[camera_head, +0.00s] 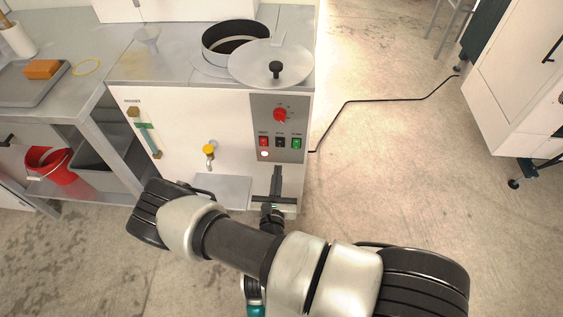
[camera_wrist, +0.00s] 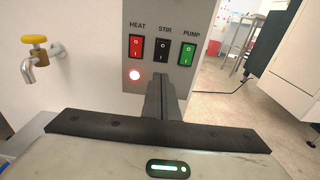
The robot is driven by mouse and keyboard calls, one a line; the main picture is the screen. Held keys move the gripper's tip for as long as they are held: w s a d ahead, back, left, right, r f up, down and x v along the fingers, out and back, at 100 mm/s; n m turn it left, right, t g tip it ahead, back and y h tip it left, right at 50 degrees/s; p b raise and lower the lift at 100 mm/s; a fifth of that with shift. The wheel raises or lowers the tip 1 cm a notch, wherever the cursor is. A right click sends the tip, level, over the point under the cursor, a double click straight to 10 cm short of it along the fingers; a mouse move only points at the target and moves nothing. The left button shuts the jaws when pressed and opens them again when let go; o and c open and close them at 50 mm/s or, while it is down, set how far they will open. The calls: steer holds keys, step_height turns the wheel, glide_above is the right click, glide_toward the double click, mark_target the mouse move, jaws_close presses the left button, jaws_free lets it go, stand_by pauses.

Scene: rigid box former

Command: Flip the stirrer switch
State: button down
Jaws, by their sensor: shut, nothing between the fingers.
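The stirrer switch (camera_wrist: 161,50) is a black rocker labelled STIR on a grey control panel (camera_wrist: 172,15). It sits between the red HEAT switch (camera_wrist: 136,46) and the green PUMP switch (camera_wrist: 187,53). In the head view the stirrer switch (camera_head: 280,142) is in the row below a red knob (camera_head: 280,114). My gripper (camera_wrist: 157,82) is shut and empty, its fingertips just below the stirrer switch. Whether they touch the panel I cannot tell. My gripper (camera_head: 277,171) also shows below the panel in the head view. Which way the rocker is tipped is unclear.
A round lamp (camera_wrist: 134,74) glows below the HEAT switch. A yellow-handled tap (camera_head: 209,150) sticks out left of the panel. A round lid (camera_head: 270,64) and an open vat (camera_head: 235,38) are on top. A black cable (camera_head: 380,99) runs over the open floor at right.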

steer(key=s, duration=0.6)
steer(key=shift+s+a+f+p, duration=0.2)
steer(key=shift+s+f+p, duration=0.1)
steer(key=shift+s+f, duration=0.1)
steer(key=shift+w+r, duration=0.1)
steer(key=shift+w, duration=0.05)
